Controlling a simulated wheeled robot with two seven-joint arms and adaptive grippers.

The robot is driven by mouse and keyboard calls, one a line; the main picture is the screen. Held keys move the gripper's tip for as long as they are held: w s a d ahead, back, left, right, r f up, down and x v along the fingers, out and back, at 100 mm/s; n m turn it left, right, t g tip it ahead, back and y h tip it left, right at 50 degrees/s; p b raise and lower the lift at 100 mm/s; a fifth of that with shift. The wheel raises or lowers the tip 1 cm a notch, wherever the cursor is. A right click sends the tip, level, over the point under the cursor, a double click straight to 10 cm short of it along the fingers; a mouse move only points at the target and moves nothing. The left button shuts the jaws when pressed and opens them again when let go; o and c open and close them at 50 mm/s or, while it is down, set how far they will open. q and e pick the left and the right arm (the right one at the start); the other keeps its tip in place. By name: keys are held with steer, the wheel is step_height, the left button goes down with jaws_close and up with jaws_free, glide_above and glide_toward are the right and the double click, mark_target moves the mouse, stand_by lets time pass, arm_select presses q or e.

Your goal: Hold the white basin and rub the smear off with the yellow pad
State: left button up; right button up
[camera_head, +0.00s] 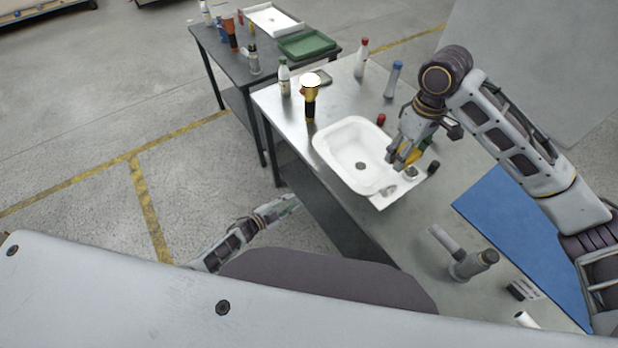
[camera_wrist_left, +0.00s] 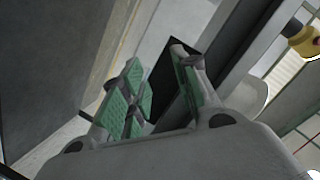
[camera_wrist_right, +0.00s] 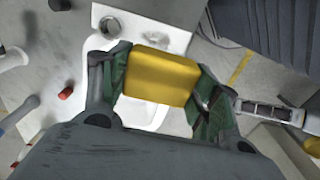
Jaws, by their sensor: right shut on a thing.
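The white basin (camera_head: 331,143) lies on the metal table, with a dark drain in its bowl. A faint greyish mark (camera_head: 388,190) shows on its near ledge; I cannot tell if it is the smear. My right gripper (camera_head: 399,160) is over the basin's right side, shut on the yellow pad (camera_head: 414,156). In the right wrist view the pad (camera_wrist_right: 162,76) sits between the fingers above the basin (camera_wrist_right: 150,32); contact cannot be told. My left gripper (camera_head: 291,201) is low beside the table's edge, away from the basin. Its fingers are apart and empty in the left wrist view (camera_wrist_left: 156,72).
A yellow-and-black tool (camera_head: 310,98), bottles (camera_head: 361,58) and a small red cap (camera_head: 381,119) stand behind the basin. A blue mat (camera_head: 500,220) and grey fitting (camera_head: 472,264) are at the right. A second table (camera_head: 240,70) with a green tray (camera_head: 307,44) stands behind.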

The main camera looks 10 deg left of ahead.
arm_select(q)
steer(key=s+d+r+m+g+h, duration=0.1)
steer(key=d+r+m+g+h, duration=0.3)
steer(key=r+m+g, duration=0.3)
steer(key=d+r+m+g+h, duration=0.4)
steer(key=r+m+g, duration=0.2)
steer(key=r+m, duration=0.7)
steer(key=shift+s+d+r+g+h, duration=0.3)
steer(key=shift+s+r+g+h, duration=0.1)
steer(key=shift+r, duration=0.8)
steer(key=shift+s+d, duration=0.2)
steer(key=shift+d, duration=2.8)
steer(key=shift+s+d, duration=0.2)
steer(key=shift+d, duration=2.8)
steer(key=shift+c, duration=0.4)
jaws_close()
